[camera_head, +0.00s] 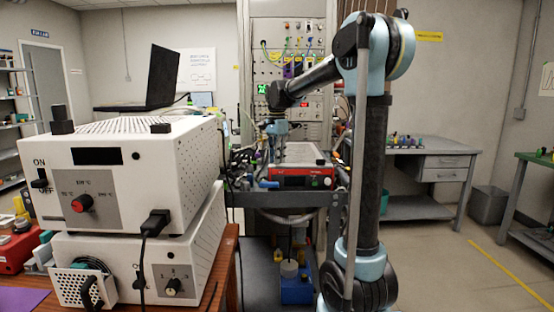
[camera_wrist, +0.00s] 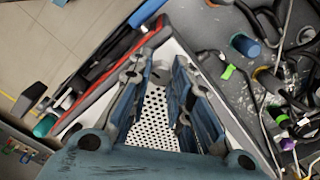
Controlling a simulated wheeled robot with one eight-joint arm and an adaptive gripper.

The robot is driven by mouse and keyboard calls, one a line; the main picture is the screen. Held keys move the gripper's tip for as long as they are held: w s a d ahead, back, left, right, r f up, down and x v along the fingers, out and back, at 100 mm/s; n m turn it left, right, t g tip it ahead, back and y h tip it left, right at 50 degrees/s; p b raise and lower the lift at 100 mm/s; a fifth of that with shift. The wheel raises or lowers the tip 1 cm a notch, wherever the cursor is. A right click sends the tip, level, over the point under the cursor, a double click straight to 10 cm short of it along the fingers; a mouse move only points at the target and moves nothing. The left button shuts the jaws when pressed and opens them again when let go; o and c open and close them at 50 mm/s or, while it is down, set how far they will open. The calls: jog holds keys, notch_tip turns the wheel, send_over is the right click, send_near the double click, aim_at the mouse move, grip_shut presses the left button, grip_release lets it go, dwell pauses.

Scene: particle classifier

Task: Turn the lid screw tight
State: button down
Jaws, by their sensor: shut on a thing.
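My gripper (camera_wrist: 158,72) points down over the perforated white top of the red-fronted instrument (camera_head: 302,179). In the wrist view its two blue-grey fingers frame the perforated plate (camera_wrist: 155,122). A small grey round piece, which looks like the lid screw (camera_wrist: 161,76), sits between the fingertips. The fingers are shut on it, though their contact faces are partly hidden. In the head view my gripper (camera_head: 277,152) is above the left part of the instrument's top, and the screw is too small to make out.
Cables and tools (camera_wrist: 283,100) crowd the grey surface beside the instrument. A rack panel with cables (camera_head: 290,60) stands behind. White boxes with knobs (camera_head: 130,165) and a laptop (camera_head: 150,85) fill the left foreground. A grey desk (camera_head: 430,165) stands at the right, with open floor before it.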

jog(key=shift+w, duration=0.15)
dwell(0.3)
jog(key=c, duration=1.4)
grip_release()
notch_tip(320, 180, up, 12)
jog(key=shift+f, duration=0.1)
jog(key=shift+d, duration=0.1)
